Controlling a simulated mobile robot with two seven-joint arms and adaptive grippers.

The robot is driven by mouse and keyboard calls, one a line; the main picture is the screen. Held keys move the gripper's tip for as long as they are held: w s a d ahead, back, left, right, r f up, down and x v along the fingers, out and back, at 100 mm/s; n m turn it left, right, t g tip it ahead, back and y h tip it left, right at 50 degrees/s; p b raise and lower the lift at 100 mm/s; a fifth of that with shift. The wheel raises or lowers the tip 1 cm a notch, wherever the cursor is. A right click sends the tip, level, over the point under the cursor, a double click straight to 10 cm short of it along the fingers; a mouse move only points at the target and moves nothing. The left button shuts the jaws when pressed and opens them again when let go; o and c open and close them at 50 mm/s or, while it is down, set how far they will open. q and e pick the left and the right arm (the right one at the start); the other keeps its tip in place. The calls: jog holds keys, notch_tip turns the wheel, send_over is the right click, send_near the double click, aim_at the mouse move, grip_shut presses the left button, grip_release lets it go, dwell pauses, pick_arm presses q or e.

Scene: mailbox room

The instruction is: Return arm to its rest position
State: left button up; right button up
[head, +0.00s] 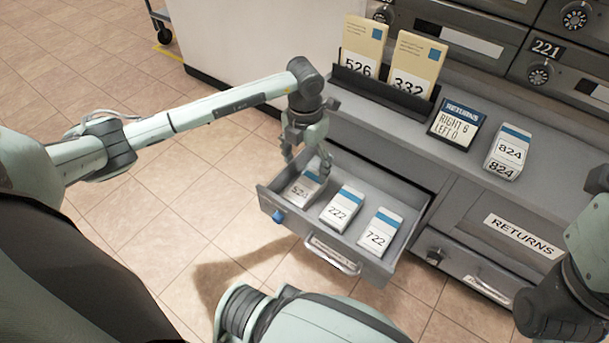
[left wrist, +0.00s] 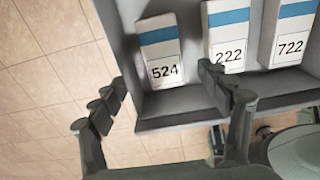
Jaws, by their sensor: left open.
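My left gripper (head: 308,160) is open and empty above the left end of the pulled-out drawer (head: 412,206). A white box marked 524 with a blue band (head: 304,188) lies in the drawer below the gripper and is partly hidden by it in the head view. The left wrist view shows this box (left wrist: 160,52) clear of the fingers (left wrist: 166,88). Boxes marked 222 (head: 341,209) and 722 (head: 379,233) lie beside it in a row. My right arm shows at the right edge, but its fingers are not in view.
On the counter stand a rack (head: 384,91) with cards 526 and 332, a RETURNS sign (head: 455,125) reading right 6, left 0, and a box marked 824 (head: 508,152). A RETURNS door (head: 490,235) is at the right. Tiled floor (head: 165,230) lies open at the left.

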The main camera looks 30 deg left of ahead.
pick_arm(q)
jog(key=shift+d+r, duration=0.1)
jog(key=shift+r, duration=2.3)
